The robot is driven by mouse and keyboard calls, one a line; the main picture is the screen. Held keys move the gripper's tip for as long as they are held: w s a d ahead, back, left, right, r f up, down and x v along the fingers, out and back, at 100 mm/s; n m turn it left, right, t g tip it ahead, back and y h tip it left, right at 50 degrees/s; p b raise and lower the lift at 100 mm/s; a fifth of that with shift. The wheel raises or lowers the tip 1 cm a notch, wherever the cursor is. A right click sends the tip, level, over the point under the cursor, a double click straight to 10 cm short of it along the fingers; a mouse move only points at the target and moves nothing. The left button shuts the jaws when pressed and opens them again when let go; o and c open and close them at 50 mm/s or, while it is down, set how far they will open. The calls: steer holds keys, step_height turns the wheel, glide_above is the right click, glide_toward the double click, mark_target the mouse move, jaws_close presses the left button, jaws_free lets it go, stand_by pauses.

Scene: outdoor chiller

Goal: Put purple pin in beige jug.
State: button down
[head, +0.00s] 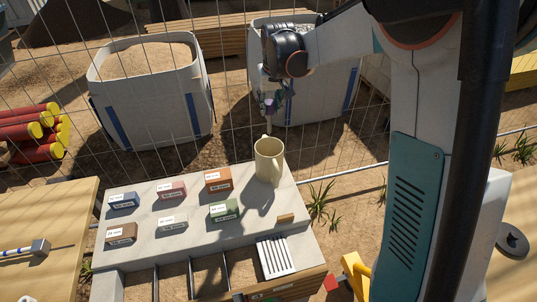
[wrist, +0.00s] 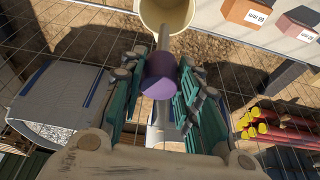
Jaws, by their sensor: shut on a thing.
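Several coloured blocks with labels, such as the orange one (head: 218,181) and the green one (head: 224,211), stand left of the jug on the slab (head: 150,245). A small brown block (head: 286,218) lies in front of it. A wire fence and white bulk bags (head: 150,95) are behind.

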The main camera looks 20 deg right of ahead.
step_height(320, 180, down, 18)
steer(key=b, duration=0.3)
steer(key=shift+r+b, duration=0.1)
steer(key=shift+b, duration=0.2)
steer(key=shift+f+b, duration=0.45)
steer(key=shift+f, duration=0.2)
steer(key=c, duration=1.5)
jaws_free()
